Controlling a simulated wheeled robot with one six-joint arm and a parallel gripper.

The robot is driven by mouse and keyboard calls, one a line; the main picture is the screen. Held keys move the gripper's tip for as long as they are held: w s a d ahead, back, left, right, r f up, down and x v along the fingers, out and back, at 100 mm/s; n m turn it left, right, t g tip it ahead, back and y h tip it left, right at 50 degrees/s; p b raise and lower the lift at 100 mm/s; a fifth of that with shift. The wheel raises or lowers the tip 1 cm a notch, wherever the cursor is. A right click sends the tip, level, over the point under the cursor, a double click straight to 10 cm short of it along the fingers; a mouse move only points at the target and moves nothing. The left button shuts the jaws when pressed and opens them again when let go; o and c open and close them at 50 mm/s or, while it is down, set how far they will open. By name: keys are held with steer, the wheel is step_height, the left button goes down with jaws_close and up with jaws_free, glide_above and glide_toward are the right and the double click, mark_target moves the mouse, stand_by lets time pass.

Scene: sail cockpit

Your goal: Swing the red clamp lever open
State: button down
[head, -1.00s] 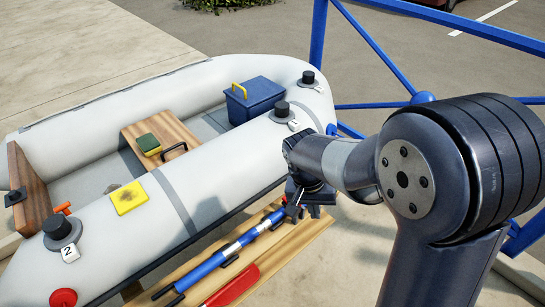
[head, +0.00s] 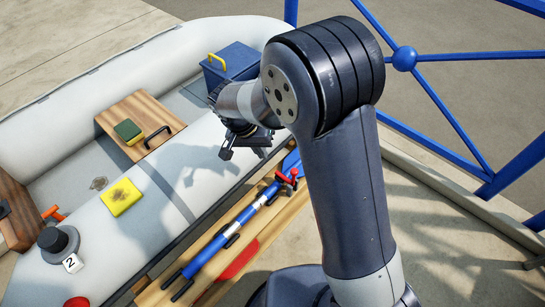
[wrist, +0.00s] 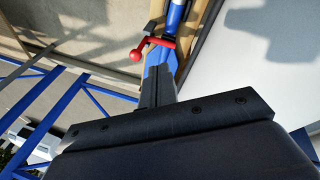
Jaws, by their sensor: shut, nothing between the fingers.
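The red clamp lever (head: 288,180) sits at the upper end of a blue pole (head: 213,250) on a wooden board, to the right of the inflatable boat. In the wrist view the red lever (wrist: 155,42) has a round red ball (wrist: 135,55) at its end and crosses the blue pole (wrist: 175,17). My gripper (head: 238,150) is above the boat's grey tube, up and left of the lever in the head view, and apart from it. Its fingers (wrist: 157,72) are shut and empty, pointing toward the lever in the wrist view. Whether the clamp is fastened cannot be told.
A blue box (head: 238,62) with a yellow handle stands in the boat behind my gripper. A sponge (head: 128,131) lies on the wooden seat (head: 110,118). A yellow patch (head: 121,198) is on the tube. Blue railings (head: 440,100) stand at the right.

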steer(key=w+d+f, duration=0.1)
steer(key=d+f, duration=0.5)
steer(key=f, duration=0.3)
steer(key=shift+w+d+f+b, duration=0.15)
steer(key=shift+d+b, duration=0.15)
steer(key=shift+b, duration=0.05)
steer(key=shift+b, duration=0.3)
